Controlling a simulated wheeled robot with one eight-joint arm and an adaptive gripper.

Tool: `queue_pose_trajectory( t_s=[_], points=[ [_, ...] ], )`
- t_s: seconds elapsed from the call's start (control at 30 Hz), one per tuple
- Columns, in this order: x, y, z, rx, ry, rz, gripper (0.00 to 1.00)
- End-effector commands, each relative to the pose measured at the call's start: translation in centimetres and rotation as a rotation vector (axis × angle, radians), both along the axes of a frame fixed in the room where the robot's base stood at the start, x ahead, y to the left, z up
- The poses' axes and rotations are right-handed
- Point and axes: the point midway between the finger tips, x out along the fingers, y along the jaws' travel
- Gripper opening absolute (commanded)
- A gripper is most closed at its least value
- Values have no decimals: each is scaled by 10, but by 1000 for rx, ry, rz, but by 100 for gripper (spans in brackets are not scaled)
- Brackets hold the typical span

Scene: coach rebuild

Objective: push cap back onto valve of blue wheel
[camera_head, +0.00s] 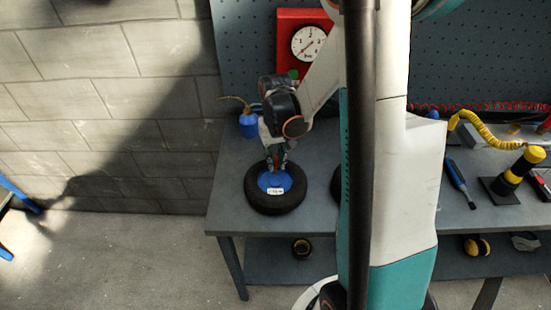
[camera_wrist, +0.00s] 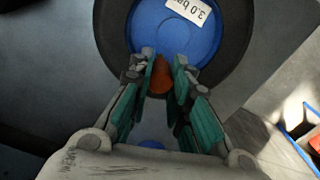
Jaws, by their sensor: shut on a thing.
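The blue wheel lies flat on the workbench, its blue hub (camera_head: 268,180) ringed by a black tyre (camera_head: 275,208). A white label reading "3.0 bar" is on the hub. In the wrist view the hub (camera_wrist: 170,30) fills the top. My gripper (camera_head: 277,168) points down over the hub. In the wrist view my gripper (camera_wrist: 172,85) is shut on a small orange-red cap (camera_wrist: 182,77), which sits between the fingertips near the hub's edge. The valve is hidden behind the fingers and cap. I cannot tell whether the cap touches the valve.
A red box with a gauge (camera_head: 307,43) stands behind the wheel. A blue oil can (camera_head: 249,124) is at the back left of the workbench (camera_head: 225,205). A screwdriver (camera_head: 460,184) and a yellow-black post (camera_head: 517,172) are at right. My arm hides the bench's middle.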

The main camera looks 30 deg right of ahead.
Motion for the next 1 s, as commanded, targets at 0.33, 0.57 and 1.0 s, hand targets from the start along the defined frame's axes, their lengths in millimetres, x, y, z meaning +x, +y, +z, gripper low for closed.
queue_pose_trajectory(
  t_s=[0.33,0.57,1.0],
  points=[
    [0,0,-9,0,0,0,5],
    [0,0,-14,0,0,0,5],
    [0,0,-21,0,0,0,5]
  ],
)
